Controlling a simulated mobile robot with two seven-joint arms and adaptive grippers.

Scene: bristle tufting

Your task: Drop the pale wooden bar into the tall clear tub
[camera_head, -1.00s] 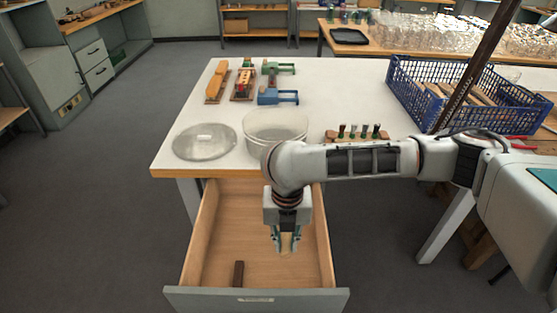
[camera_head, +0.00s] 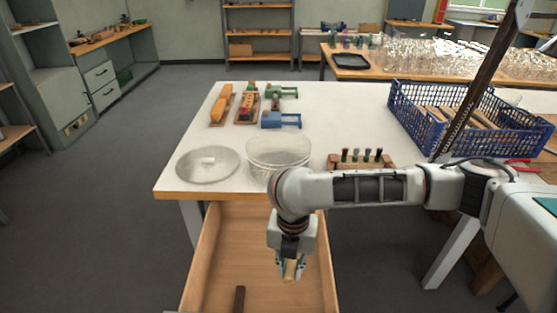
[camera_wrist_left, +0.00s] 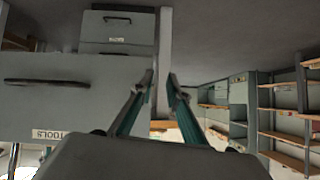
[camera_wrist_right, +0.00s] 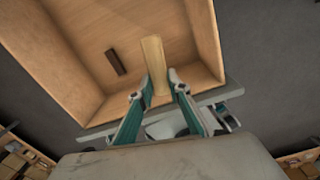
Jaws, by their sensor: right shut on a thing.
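The pale wooden bar (camera_wrist_right: 155,62) is held between the fingers of my right gripper (camera_wrist_right: 158,82), which is shut on it. In the head view the right gripper (camera_head: 291,268) points down over the open drawer, with the bar's end (camera_head: 290,269) between its fingertips. The tall clear tub (camera_head: 278,155) stands open on the white table near its front edge, behind the right gripper and partly hidden by my right arm. Its round clear lid (camera_head: 207,165) lies flat to its left. My left gripper (camera_wrist_left: 160,78) is open and empty in the left wrist view.
A dark brown bar (camera_head: 239,299) lies in the drawer (camera_head: 215,262). A rack with several small tools (camera_head: 362,159) stands right of the tub. A blue crate (camera_head: 405,108) sits at the table's right. Brushes and green and blue clamps (camera_head: 281,120) stand behind the tub.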

